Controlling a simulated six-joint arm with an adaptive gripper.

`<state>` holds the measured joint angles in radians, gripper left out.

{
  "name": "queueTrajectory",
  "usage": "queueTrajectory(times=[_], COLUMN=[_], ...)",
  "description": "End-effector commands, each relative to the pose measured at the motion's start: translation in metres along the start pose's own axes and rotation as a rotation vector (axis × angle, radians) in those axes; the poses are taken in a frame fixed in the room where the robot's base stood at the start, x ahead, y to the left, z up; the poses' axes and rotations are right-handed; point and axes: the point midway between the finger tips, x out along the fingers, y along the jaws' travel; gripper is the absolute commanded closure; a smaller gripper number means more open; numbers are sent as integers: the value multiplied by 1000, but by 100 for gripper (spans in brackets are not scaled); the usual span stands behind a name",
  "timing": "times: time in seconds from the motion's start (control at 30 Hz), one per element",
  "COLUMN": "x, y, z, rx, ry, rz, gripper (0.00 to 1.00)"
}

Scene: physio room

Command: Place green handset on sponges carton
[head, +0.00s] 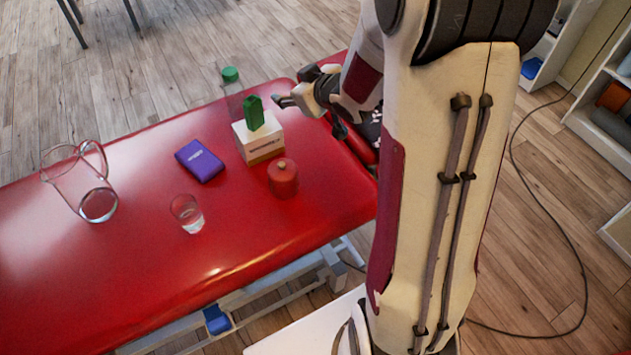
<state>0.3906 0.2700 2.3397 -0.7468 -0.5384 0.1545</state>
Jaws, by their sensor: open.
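The green handset (254,113) stands upright on top of the white and tan sponges carton (264,153), near the far edge of the red treatment table. My gripper (285,101) is open, just to the right of the handset and at about its height. A small gap shows between the fingertips and the handset, and nothing shows between the fingers. The underside of the handset, where it meets the carton, is only partly seen.
A red lidded jar (283,181) stands close in front of the carton. The near part of the red table (150,275) is clear.

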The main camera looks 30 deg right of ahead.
Motion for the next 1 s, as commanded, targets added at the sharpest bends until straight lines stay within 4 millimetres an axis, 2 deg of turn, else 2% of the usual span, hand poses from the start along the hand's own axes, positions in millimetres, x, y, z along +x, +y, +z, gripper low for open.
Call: queueTrajectory(times=[0.2,0.47,0.77,1.0], x=[-35,-81,-138,-185], y=[5,1,-17,-42], z=[-15,-22,-21,-12], rx=[5,39,100,159], ry=[-65,-145,-233,-301], rz=[79,147,182,173], gripper=[50,50,50,50])
